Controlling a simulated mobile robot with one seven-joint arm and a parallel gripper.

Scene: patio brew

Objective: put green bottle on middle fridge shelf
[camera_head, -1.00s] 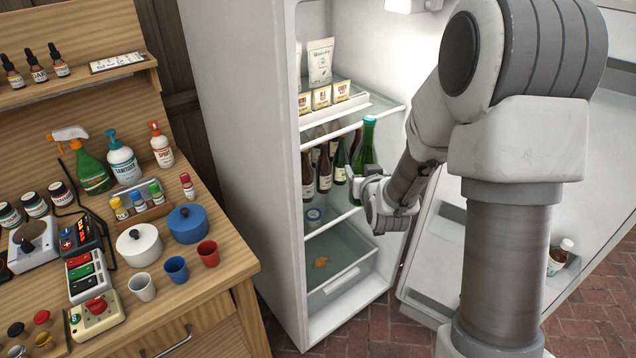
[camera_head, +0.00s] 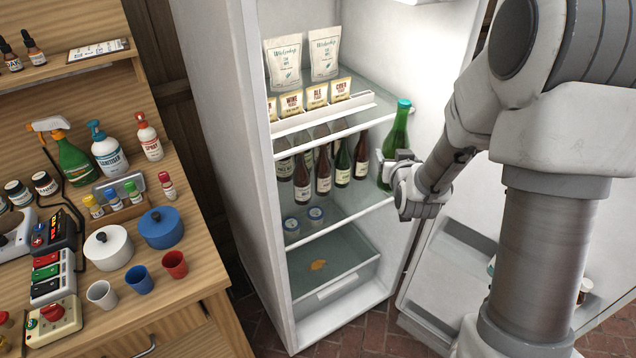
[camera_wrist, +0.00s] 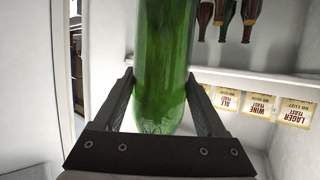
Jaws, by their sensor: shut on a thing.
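In the wrist view the bottle (camera_wrist: 163,62) fills the middle, between the two dark fingers (camera_wrist: 160,105).
The upper shelf (camera_head: 335,131) bears yeast packets (camera_head: 317,96) and white pouches (camera_head: 324,53), close above the bottles. A clear drawer (camera_head: 345,272) lies below. The fridge door (camera_head: 452,262) stands open at right. A wooden workbench (camera_head: 187,277) stands at left.

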